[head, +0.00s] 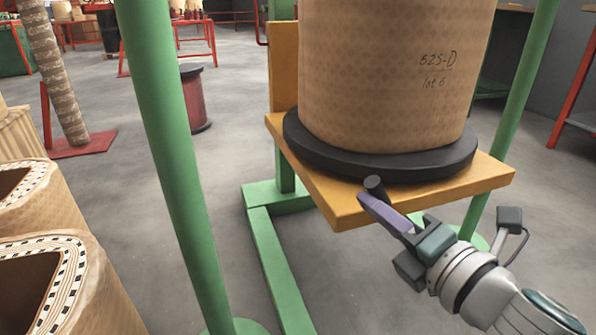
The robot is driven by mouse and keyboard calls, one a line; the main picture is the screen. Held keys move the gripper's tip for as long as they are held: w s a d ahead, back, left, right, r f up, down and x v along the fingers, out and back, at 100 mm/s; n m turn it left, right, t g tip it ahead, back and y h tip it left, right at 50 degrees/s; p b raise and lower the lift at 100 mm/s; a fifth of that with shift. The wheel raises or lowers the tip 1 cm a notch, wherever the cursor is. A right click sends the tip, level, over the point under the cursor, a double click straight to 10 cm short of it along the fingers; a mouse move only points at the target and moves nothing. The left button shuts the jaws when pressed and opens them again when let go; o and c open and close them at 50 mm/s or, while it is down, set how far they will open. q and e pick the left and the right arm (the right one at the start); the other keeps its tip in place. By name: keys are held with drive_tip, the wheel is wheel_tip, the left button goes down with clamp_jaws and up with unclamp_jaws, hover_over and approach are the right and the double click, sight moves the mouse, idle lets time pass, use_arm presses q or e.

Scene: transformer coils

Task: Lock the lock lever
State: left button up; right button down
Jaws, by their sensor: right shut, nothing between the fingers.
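A short dark cylindrical stub (374,184), which looks like the lock lever's end, sticks out at the front edge of a black round turntable (300,140). The turntable lies on an orange platform (490,182) and carries a large tan wrapped coil (385,75) marked "625-D lot 6". My right gripper (372,204) comes in from the lower right. Its purple fingers are shut and empty, with the tips right at the stub. I cannot tell whether they touch it. The rest of the lever is hidden. My left gripper is not in view.
Green posts stand left (165,130) and right (520,110) of the platform. A green base frame (265,240) is on the floor below. Tan coils (95,290) fill the lower left. Grey floor (225,150) lies open behind the left post.

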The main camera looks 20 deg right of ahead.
drive_tip(key=shift+d+r+m+p, duration=0.65)
drive_tip(key=shift+d+m, duration=0.25)
drive_tip(key=shift+m, duration=0.2)
drive_tip(key=shift+w+d+r+p, duration=0.1)
drive_tip(key=shift+d+r+p, duration=0.15)
drive_tip(key=shift+d, duration=0.4)
drive_tip(key=s+a+p, duration=0.2)
drive_tip(key=s+p, duration=0.1)
drive_tip(key=s, duration=0.6)
drive_tip(key=shift+s+f, duration=0.15)
drive_tip(key=shift+f, duration=0.15)
